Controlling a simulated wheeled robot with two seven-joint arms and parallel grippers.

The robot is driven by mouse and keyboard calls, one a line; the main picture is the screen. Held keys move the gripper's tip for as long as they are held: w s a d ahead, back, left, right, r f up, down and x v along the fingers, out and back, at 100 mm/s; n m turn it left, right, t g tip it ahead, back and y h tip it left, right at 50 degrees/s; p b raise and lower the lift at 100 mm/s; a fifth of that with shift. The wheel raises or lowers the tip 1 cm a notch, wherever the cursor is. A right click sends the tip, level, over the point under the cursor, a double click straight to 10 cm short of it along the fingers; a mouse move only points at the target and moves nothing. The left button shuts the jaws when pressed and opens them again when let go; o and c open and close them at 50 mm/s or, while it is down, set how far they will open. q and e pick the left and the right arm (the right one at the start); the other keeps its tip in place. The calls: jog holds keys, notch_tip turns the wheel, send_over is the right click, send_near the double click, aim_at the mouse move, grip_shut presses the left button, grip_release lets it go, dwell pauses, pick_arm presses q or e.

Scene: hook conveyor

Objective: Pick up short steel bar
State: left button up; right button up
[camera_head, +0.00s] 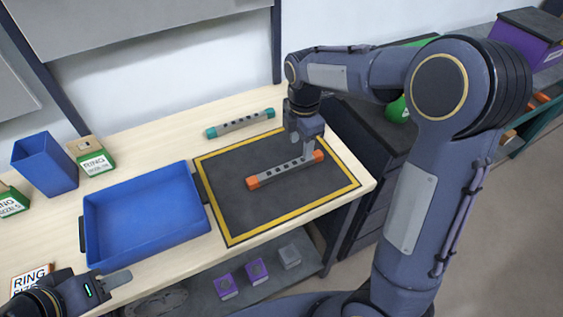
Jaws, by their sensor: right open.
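A grey bar with orange ends (283,171) lies on the black mat with a yellow border (233,205). A second grey bar with teal ends (239,124) lies on the wooden table behind the mat. The view does not show clearly which bar is the short one. My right gripper (307,150) is open and points down at the right part of the orange-ended bar, with its fingers close to the bar. Contact cannot be made out. My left gripper (112,283) is at the lower left, partly cut off, away from both bars.
A blue tray (203,190) sits left of the mat. A blue bin (45,163) and ring boxes (92,157) stand at the back left. A shelf below holds purple boxes (257,271). A dark cabinet (365,135) stands right of the table.

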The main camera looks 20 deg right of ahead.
aim_at(300, 160)
notch_tip(300, 160, down, 6)
jog(key=shift+w+d, duration=0.1)
grip_shut()
dwell(0.5)
